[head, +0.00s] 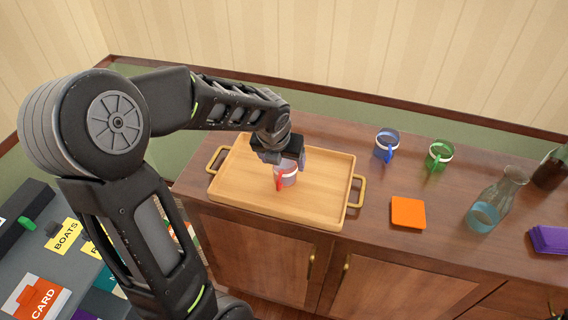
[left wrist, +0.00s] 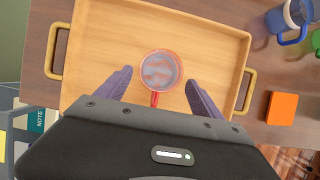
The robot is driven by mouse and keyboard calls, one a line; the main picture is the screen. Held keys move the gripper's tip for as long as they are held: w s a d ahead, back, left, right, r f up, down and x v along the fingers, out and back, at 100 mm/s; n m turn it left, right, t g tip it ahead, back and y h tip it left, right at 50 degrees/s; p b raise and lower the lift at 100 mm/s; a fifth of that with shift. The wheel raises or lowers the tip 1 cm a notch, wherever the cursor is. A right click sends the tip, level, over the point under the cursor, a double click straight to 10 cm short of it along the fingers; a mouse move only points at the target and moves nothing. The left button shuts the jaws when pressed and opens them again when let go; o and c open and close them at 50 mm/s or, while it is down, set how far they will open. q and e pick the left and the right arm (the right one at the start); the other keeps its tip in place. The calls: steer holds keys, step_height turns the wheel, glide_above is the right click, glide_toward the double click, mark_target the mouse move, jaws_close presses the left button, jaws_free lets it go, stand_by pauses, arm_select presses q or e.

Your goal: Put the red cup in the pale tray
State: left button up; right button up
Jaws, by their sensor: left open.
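The red cup (head: 287,177) stands in the pale tray (head: 235,206), near its middle, with its red handle toward the front. In the left wrist view the cup (left wrist: 160,70) shows from above, upright on the floor of the tray (left wrist: 95,45). My left gripper (head: 290,160) is over the tray, right at the cup. In the left wrist view its two fingers are spread (left wrist: 158,88), one on each side of the cup, with gaps between them and it. The gripper hides part of the cup's top in the head view. My right gripper is not in view.
A blue mug (head: 385,146), a green mug (head: 437,155), an orange coaster (head: 408,213), a glass carafe (head: 496,200) and a purple stack (head: 550,239) stand on the cabinet right of the tray. The tray has brass handles at both ends.

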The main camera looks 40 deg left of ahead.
arm_select(q)
steer(key=v, duration=0.8)
steer(key=shift+f, duration=0.1)
